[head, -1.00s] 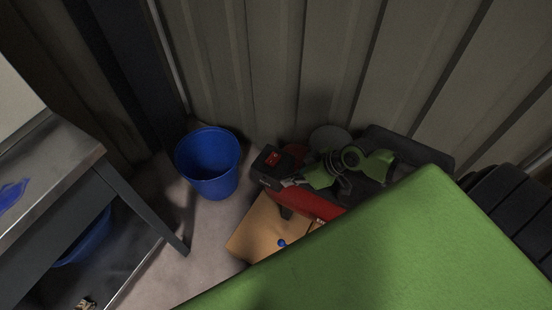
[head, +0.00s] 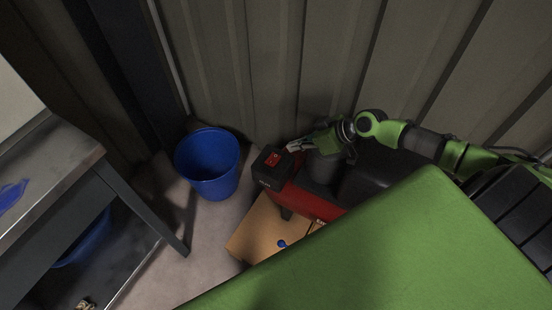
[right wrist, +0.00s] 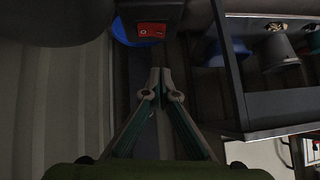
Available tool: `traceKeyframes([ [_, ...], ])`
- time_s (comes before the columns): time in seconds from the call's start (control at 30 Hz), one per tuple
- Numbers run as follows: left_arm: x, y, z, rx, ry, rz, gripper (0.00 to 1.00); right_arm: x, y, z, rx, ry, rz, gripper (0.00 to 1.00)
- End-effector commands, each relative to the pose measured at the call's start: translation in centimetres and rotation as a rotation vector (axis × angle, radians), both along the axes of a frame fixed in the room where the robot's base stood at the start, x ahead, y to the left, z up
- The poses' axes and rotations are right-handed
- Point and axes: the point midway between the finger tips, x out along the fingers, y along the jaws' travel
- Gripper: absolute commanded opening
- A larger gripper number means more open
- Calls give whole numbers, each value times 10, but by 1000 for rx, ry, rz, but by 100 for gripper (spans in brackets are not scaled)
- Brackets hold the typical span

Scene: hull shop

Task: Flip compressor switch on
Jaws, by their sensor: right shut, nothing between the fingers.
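The compressor (head: 322,205) is red and black and stands against the corrugated wall behind the green surface. Its red rocker switch (head: 273,159) sits on the black box at its left end. The switch also shows at the top of the right wrist view (right wrist: 152,30). My right gripper (head: 291,148) is shut and empty, just to the right of the switch and apart from it. In the right wrist view its closed fingertips (right wrist: 160,72) point up, a short way below the switch. My left gripper is not in view.
A blue bucket (head: 208,165) stands on the floor left of the compressor. A cardboard box (head: 258,232) lies below the compressor's front. A grey metal workbench (head: 60,150) is at the left. A large green surface (head: 400,255) fills the lower right.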

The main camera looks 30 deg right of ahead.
Motion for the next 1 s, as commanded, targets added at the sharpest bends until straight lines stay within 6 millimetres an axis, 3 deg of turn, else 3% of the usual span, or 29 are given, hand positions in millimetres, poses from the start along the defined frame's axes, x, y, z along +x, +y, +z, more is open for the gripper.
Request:
traceKeyframes([
  [0.4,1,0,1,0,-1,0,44,50,41,-60,3,-1,0,0],
  [0.63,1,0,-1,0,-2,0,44,44,42,-91,1,0,1,0],
  [1.0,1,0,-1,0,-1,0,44,44,42,-97,-1,-1,1,0],
])
